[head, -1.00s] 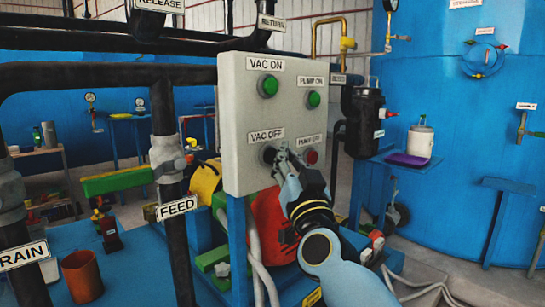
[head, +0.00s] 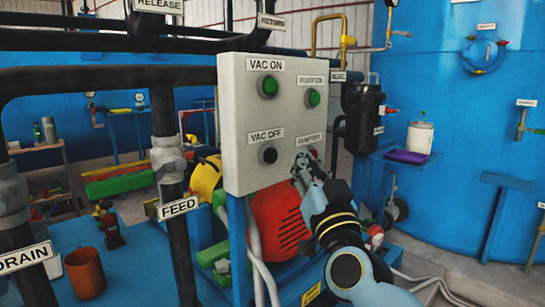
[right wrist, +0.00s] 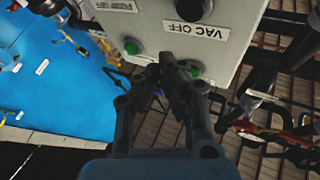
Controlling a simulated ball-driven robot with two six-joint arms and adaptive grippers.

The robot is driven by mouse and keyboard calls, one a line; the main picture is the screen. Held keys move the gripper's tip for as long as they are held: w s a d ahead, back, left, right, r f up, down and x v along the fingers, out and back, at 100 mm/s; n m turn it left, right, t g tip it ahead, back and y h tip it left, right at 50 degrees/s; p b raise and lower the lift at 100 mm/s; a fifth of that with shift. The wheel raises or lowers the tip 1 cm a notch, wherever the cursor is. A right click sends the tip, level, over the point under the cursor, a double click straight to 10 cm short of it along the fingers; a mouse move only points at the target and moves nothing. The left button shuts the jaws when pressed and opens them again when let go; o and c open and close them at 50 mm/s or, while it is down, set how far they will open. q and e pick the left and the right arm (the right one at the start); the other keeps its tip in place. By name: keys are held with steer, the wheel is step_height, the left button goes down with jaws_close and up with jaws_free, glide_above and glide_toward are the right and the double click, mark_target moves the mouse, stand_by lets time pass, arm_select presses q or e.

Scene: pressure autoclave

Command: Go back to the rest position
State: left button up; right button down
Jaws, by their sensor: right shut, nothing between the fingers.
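My right gripper (head: 300,170) is shut and empty, in front of the lower right part of the grey control box (head: 235,120). It covers part of the pump off button below its label. The black vac off button (head: 268,155) is in full view to its left, with the gripper clear of it. The green vac on button (head: 268,86) and green pump on button (head: 313,97) sit above. In the right wrist view the closed fingers (right wrist: 172,68) point at the box, seen upside down with the vac off label (right wrist: 196,29). My left gripper is not in view.
Black pipes labelled feed (head: 177,207) and drain (head: 25,258) stand on the left. A red motor housing (head: 278,218) is below the box. A blue tank (head: 460,130) and a shelf with a white container (head: 419,138) are on the right. An orange cup (head: 85,273) stands at lower left.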

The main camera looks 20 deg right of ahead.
stand_by(0.3)
steer(key=s+f+n+g+y, duration=0.1)
steer(key=s+f+n+g, duration=0.15)
steer(key=f, duration=0.95)
steer(key=s+f+n+g+y, duration=0.1)
steer(key=s+f+g+y, duration=0.15)
steer(key=f, duration=0.95)
steer(key=s+f+g, duration=0.2)
steer(key=s+f, duration=0.1)
steer(key=f, duration=0.3)
steer(key=s+f+n+g, duration=0.1)
steer(key=s+f, duration=0.2)
steer(key=f, duration=0.3)
steer(key=s+f+g, duration=0.2)
steer(key=s+f, duration=0.2)
steer(key=f, duration=0.3)
steer(key=s+d+f+g, duration=0.1)
steer(key=s+f+g, duration=0.2)
steer(key=s, duration=0.9)
steer(key=s+d+f+g, duration=0.1)
steer(key=s+f+g, duration=0.3)
steer(key=s+f, duration=0.6)
steer(key=s+d+f+g, duration=0.1)
steer(key=s+f+g, duration=0.3)
steer(key=s, duration=1)
step_height(320, 180, down, 3)
steer(key=shift+s+d, duration=0.2)
steer(key=shift+n, duration=0.25)
